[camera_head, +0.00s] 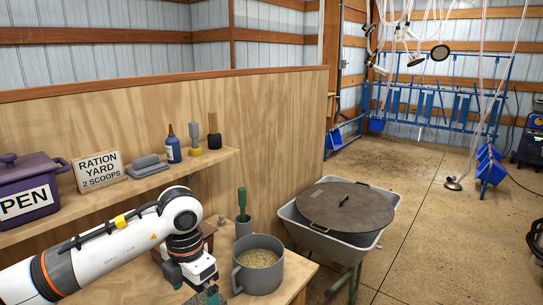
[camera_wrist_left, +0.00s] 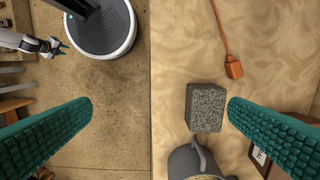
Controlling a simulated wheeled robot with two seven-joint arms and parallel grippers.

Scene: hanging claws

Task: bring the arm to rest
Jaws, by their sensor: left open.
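My left arm (camera_head: 110,255) comes in from the left over the wooden bench in the head view. Its gripper (camera_head: 207,290) points down near the bench's front edge, left of a grey pot; the fingertips are partly cut off there. A speckled grey block (camera_wrist_left: 205,108) lies on the bench beside the right finger, apparently not held.
The grey pot (camera_head: 258,277) holds grain, with a green-handled tool (camera_head: 242,203) in a cup behind it. A shelf (camera_head: 130,187) carries a purple pot (camera_head: 28,175), sign and bottles. A lidded wheelbarrow (camera_head: 330,235) stands right of the bench.

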